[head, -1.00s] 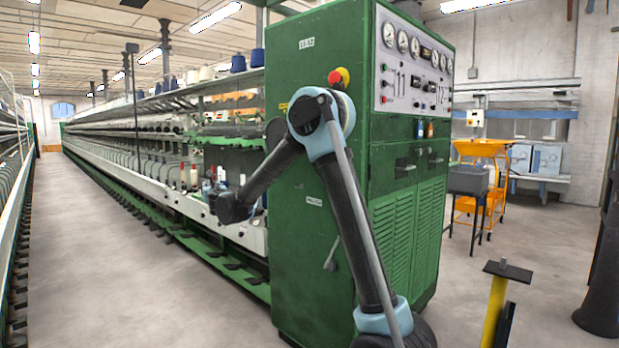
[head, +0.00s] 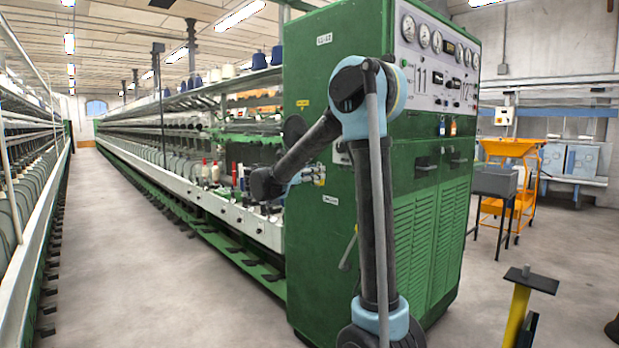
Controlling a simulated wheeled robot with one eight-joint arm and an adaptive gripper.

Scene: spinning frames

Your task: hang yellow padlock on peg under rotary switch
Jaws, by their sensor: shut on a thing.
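My gripper (head: 313,176) is small in the head view, just past my wrist, in front of the left side of the green cabinet. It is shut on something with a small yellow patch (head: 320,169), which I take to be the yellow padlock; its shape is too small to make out. My wrist and forearm hide part of the gripper. I cannot tell whether it touches the cabinet. The rotary switch and the peg under it do not show; my arm covers part of that cabinet side.
The green cabinet (head: 310,260) stands close in front, with gauges on its right face. A long spinning frame (head: 215,208) runs back to the left of it. Clear floor (head: 130,270) lies at left. A yellow post (head: 517,318) stands at lower right, an orange cart (head: 511,148) farther back.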

